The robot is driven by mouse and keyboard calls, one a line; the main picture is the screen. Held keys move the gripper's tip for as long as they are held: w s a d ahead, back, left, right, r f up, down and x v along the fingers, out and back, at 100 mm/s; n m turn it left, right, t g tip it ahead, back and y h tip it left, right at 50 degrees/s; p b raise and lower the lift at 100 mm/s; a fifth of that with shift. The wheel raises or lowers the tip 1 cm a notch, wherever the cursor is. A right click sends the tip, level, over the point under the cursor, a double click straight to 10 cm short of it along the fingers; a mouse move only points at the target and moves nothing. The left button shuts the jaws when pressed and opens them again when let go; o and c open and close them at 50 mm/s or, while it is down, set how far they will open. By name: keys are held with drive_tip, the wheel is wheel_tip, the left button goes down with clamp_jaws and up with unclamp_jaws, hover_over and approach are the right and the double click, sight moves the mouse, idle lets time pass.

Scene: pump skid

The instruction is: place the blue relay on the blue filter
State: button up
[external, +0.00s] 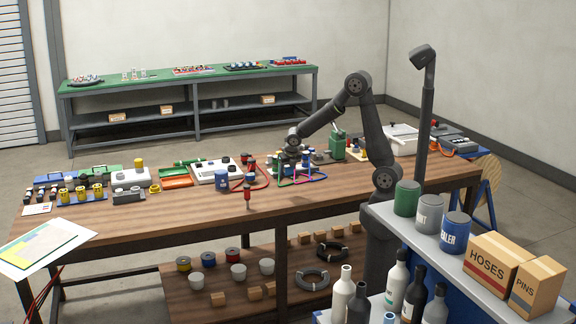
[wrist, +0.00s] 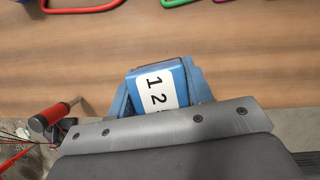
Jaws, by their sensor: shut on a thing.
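My gripper (external: 286,160) is low over the middle of the bench, at the end of my bent arm. In the wrist view my gripper (wrist: 162,86) is shut on a blue block with a white label reading "12" (wrist: 158,88), which looks like the blue relay. The label's lower part is hidden by the gripper body. I cannot make the relay out in the external view. A blue, rounded can-like thing (external: 222,180), probably the blue filter, stands upright on the bench to the left of my gripper. It does not show in the wrist view.
A red-handled screwdriver (external: 247,196) is near the bench's front edge. Red, green and pink hose loops (external: 300,177) lie around the middle. A green can (external: 338,148) stands right of my gripper. Boxes, trays and yellow parts (external: 82,193) crowd the left. The front strip is mostly bare.

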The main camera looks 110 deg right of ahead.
drive_tip(key=w+d+r+n, duration=0.1)
drive_tip(key=w+d+r, duration=0.2)
drive_tip(key=w+d, duration=0.4)
drive_tip(key=w+d+r+n+t, duration=0.1)
drive_tip(key=w+d+r, duration=0.3)
drive_tip(key=d, duration=0.4)
drive_tip(key=w+d+r+n, duration=0.1)
drive_tip(key=w+d+r, duration=0.2)
drive_tip(key=w+d, duration=0.4)
hover_over(220, 171)
wheel_tip(220, 171, down, 6)
drive_tip(key=shift+f, duration=2.2)
drive_tip(key=shift+s+f, duration=0.1)
drive_tip(key=shift+f, duration=0.05)
drive_tip(key=o, duration=1.1)
drive_tip(key=shift+c, duration=0.2)
drive_tip(key=v, duration=1.2)
